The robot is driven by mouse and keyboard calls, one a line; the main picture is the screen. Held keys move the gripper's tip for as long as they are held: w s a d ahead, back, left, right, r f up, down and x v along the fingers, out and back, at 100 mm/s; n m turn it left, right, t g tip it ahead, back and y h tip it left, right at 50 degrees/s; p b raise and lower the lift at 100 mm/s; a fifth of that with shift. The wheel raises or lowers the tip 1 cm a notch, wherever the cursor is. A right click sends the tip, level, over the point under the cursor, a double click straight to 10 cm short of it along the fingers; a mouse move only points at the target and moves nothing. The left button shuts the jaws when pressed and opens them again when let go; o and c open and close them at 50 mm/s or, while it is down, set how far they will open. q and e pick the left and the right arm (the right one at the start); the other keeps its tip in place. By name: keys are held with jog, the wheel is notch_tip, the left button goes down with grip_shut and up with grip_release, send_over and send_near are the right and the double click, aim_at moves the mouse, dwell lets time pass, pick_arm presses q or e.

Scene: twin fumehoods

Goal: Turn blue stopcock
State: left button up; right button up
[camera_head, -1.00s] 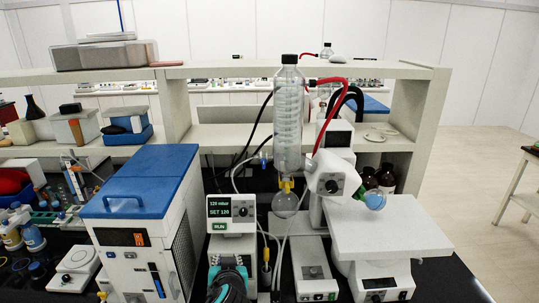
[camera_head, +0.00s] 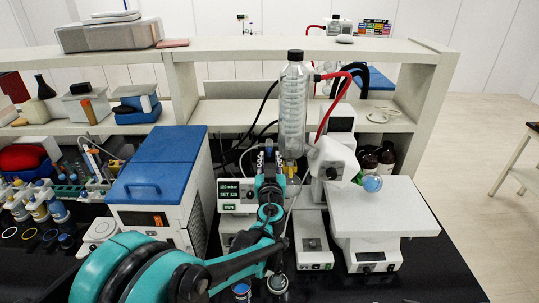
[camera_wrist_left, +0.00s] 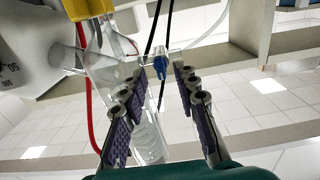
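The blue stopcock (camera_wrist_left: 160,67) shows in the left wrist view on a clear glass side tube. It sits just past the fingertips, in line with the gap between them. My left gripper (camera_wrist_left: 158,76) is open, with one purple-padded finger on each side of that gap and nothing held. My right gripper is not in view.
The condenser belongs to a rotary evaporator with a red hose (camera_head: 329,103). A blue-topped chiller (camera_head: 160,165) stands to the left, with a display box (camera_head: 231,190) beside my arm. A white platform (camera_head: 383,210) is at the right. A shelf (camera_head: 225,50) runs behind.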

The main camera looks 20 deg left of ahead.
pick_arm(q)
jog(key=shift+x, duration=0.8)
jog(key=shift+a, duration=0.1)
grip_shut()
